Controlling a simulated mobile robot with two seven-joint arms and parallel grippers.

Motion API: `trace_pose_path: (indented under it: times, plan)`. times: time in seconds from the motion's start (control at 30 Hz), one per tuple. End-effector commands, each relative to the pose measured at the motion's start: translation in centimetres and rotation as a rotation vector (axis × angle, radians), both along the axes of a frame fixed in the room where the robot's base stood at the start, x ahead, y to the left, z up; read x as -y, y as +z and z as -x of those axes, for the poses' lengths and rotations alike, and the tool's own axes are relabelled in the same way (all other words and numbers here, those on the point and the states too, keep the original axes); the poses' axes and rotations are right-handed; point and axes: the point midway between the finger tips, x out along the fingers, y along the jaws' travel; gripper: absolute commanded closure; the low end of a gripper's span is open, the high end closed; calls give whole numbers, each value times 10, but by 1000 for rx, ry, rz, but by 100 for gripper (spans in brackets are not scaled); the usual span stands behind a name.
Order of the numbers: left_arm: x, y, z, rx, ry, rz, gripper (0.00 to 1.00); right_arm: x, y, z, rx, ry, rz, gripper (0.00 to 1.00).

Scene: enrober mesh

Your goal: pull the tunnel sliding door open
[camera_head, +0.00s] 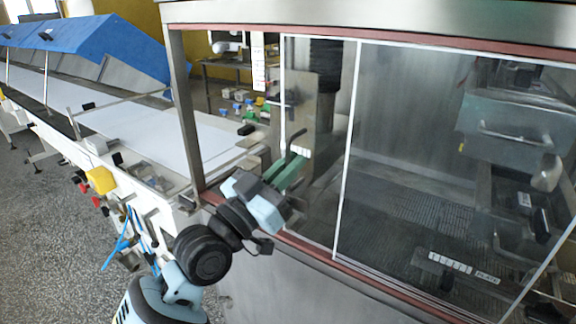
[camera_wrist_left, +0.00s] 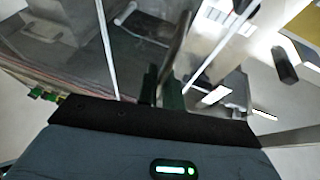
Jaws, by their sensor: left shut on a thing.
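The tunnel sliding door (camera_head: 318,110) is a clear pane with white upright edges, set in the tunnel's front frame. A dark upright handle (camera_head: 296,138) is on its left part. My left gripper (camera_head: 289,170) has its green fingers shut on the lower part of this handle. In the left wrist view the handle (camera_wrist_left: 177,48) rises from between the dark fingers (camera_wrist_left: 162,88); the fingertips' exact contact is hard to make out. My right gripper is in neither view.
A second clear pane (camera_head: 430,150) covers the right of the tunnel front. Left of the door's white edge, up to the steel post (camera_head: 186,110), is a gap without a visible pane. A white conveyor belt (camera_head: 130,115) with blue covers (camera_head: 110,45) runs off left.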

Motion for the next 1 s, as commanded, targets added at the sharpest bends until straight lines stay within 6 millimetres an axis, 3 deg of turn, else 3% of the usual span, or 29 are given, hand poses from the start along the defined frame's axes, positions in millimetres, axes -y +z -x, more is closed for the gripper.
trace_pose_path:
  times: [0.03,0.2,0.57,1.0]
  plan:
    - [1,-2,0,-4,-2,-2,90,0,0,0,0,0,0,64]
    - [0,-2,0,-2,0,-1,70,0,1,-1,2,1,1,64]
    - [-5,-4,3,-1,2,0,70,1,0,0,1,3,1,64]
    - [-47,-29,42,-3,2,-2,70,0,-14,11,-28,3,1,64]
